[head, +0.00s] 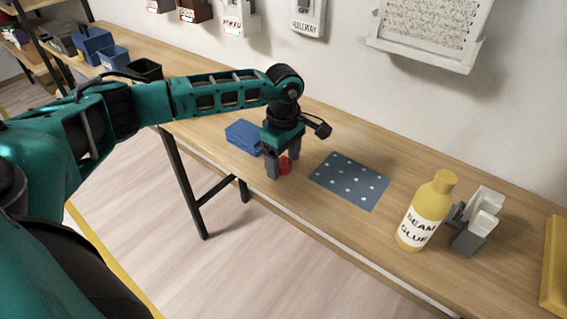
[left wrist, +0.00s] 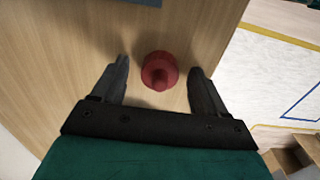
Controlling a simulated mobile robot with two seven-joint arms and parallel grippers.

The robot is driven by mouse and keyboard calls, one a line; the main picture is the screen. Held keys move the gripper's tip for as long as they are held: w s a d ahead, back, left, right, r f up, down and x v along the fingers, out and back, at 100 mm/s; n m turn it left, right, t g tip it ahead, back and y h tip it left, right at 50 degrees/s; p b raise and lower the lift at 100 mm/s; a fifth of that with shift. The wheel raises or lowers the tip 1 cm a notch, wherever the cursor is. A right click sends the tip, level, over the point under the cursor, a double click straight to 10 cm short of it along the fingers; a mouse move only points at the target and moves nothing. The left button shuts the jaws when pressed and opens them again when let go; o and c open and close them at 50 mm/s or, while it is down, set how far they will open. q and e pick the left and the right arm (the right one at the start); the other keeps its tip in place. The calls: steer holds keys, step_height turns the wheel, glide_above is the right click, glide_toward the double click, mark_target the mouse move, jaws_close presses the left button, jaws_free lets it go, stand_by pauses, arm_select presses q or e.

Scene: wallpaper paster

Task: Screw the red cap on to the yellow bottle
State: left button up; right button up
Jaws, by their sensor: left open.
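The red cap (head: 285,166) stands on the wooden bench near its front edge. My left gripper (head: 282,168) is open and points down over it. My right gripper is not in view.
A blue dotted mat (head: 350,181) lies between the cap and the bottle. A blue folded stack (head: 243,137) lies left of my gripper. A grey and white device (head: 475,222) stands close right of the bottle. A yellow frame (head: 554,268) is at the far right.

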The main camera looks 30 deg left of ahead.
mark_target(284, 157)
arm_select(q)
steer(key=c, duration=1.1)
steer(key=shift+r, duration=0.15)
step_height(284, 157, up, 20)
steer(key=shift+f+p, duration=0.15)
steer(key=shift+p, duration=0.6)
